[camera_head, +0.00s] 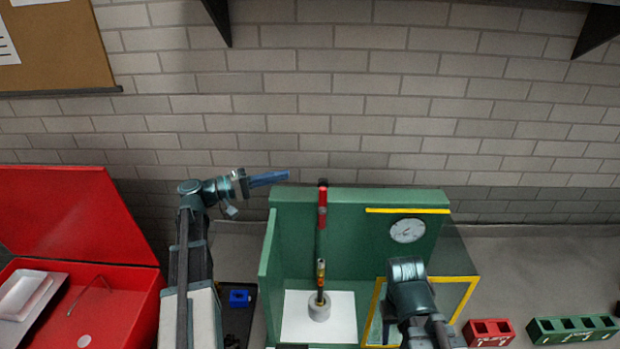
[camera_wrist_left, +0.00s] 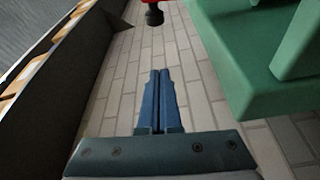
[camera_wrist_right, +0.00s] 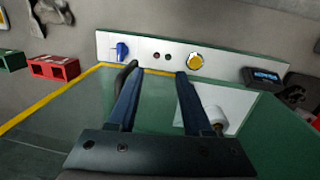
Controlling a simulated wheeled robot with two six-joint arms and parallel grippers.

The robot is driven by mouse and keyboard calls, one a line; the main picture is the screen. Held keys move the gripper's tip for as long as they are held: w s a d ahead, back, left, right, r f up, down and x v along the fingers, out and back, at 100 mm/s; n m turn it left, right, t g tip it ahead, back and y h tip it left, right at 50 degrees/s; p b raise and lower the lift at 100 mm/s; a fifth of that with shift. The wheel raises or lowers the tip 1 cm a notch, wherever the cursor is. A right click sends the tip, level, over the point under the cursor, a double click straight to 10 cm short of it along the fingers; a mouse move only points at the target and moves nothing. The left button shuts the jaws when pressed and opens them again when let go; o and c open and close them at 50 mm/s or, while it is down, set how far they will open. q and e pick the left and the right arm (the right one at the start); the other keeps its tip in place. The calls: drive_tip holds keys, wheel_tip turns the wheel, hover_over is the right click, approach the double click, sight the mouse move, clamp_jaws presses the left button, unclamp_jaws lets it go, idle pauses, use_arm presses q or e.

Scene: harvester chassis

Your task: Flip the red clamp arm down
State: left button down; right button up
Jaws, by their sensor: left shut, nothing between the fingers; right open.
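The red clamp arm (camera_head: 322,208) stands upright at the green fixture (camera_head: 290,201), above a grey cylinder (camera_head: 319,309) on a white plate. My left gripper (camera_head: 288,174) is shut and empty, left of the arm's top and apart from it. In the left wrist view its blue fingers (camera_wrist_left: 160,72) are together. A red piece with a black tip (camera_wrist_left: 153,14) at the top edge there looks like the clamp arm. My right gripper (camera_wrist_right: 155,74) is open over the fixture's right part, with a dark curved bar by its left finger. Its fingertips are hidden in the head view.
A round gauge (camera_head: 408,230) sits on the fixture's back wall. A front panel (camera_wrist_right: 225,66) carries a blue switch and yellow knob (camera_wrist_right: 195,61). An open red toolbox (camera_head: 140,300) stands left. Red (camera_head: 488,333) and green (camera_head: 575,329) blocks with holes lie right.

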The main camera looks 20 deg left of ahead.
sight(322, 208)
use_arm(q)
drive_tip(key=x, duration=1)
drive_tip(key=shift+p, duration=0.3)
drive_tip(key=s, duration=0.2)
drive_tip(key=s+d, duration=0.1)
drive_tip(key=shift+s+f+b, duration=0.1)
drive_tip(key=shift+f+b, duration=0.2)
drive_tip(key=shift+s, duration=0.3)
drive_tip(key=s+d+f+m+h+b, duration=0.1)
drive_tip(key=s+m+b, duration=0.3)
drive_tip(key=s, duration=0.4)
drive_tip(key=shift+d+m+h, duration=0.4)
drive_tip(key=shift+d+m, duration=0.1)
drive_tip(key=shift+d, duration=0.2)
drive_tip(key=shift+f, duration=0.1)
